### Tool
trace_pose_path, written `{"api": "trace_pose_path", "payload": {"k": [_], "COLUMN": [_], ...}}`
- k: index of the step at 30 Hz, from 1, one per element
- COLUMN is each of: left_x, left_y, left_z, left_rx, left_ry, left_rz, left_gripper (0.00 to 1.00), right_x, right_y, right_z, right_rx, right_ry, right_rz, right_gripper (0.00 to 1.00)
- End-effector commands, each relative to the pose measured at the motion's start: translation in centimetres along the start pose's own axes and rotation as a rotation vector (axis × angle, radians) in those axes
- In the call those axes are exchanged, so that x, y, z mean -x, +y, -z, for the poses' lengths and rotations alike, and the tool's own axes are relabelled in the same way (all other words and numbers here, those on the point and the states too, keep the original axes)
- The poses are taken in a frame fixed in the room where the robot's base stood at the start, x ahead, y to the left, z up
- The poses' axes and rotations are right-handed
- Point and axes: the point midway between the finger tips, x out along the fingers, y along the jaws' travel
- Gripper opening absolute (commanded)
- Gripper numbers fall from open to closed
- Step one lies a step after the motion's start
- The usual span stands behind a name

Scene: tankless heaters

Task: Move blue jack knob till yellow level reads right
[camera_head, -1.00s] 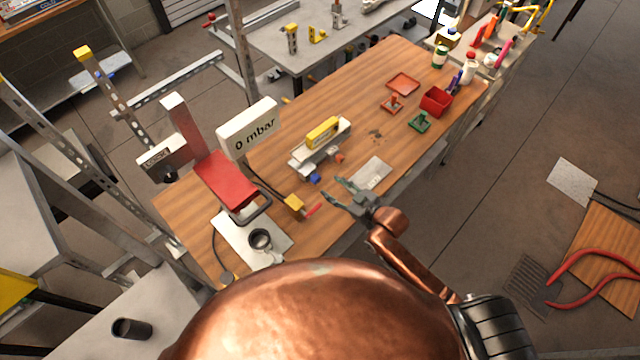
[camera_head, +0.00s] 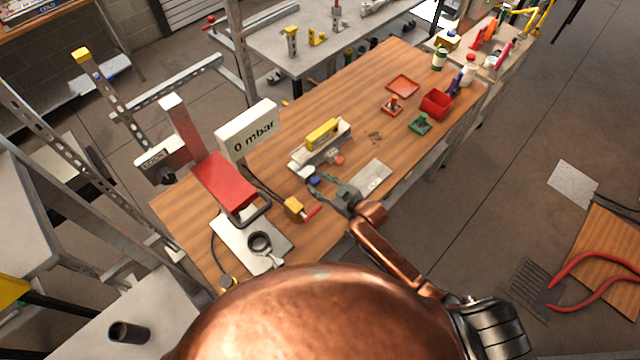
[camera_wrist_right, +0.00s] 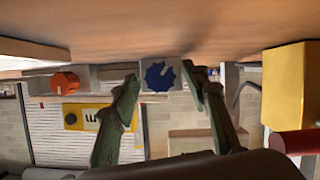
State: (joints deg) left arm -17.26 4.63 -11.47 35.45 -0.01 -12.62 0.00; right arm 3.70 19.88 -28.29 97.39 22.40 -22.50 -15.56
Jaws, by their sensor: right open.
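The blue jack knob (camera_head: 313,181) is at the near end of a grey levelling stand on the wooden table. The yellow level (camera_head: 323,133) lies on top of the stand; its reading is too small to tell. My right gripper (camera_head: 321,187) is open, its fingertips close to the blue knob. In the right wrist view, the blue knob (camera_wrist_right: 160,75) with a white pointer mark shows between the two open fingers (camera_wrist_right: 161,79), with gaps at both sides. An orange knob (camera_wrist_right: 65,83) and the level's yellow body (camera_wrist_right: 95,118) show to the left. My left gripper is not in view.
A yellow box with a red handle (camera_head: 294,207) stands close by, and it shows at the right in the wrist view (camera_wrist_right: 288,85). A metal plate (camera_head: 371,178) lies beside my gripper. A red press (camera_head: 222,182) and a "0 mbar" display (camera_head: 248,130) are at left.

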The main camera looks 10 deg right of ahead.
Motion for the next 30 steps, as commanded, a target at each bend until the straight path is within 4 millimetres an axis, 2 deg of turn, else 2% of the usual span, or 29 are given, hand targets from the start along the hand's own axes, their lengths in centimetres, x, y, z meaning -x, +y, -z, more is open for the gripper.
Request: {"api": "trace_pose_path", "payload": {"k": [3,21,25,30], "left_x": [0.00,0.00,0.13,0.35], "left_y": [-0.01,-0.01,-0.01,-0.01], "left_z": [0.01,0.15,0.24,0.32], "left_rx": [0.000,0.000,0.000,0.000], "left_ry": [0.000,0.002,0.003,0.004], "left_rz": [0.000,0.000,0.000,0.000], "left_gripper": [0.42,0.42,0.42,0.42], "right_x": [0.02,0.05,0.06,0.04], "right_y": [-0.01,-0.01,0.10,0.28], "right_z": [0.00,-0.01,0.06,0.08], "right_rx": [0.000,0.000,-0.021,-0.145], "right_ry": [0.000,0.000,0.001,0.008], "right_rz": [0.000,0.000,0.010,0.062], "right_gripper": [0.41,0.00,0.00,0.00]}}
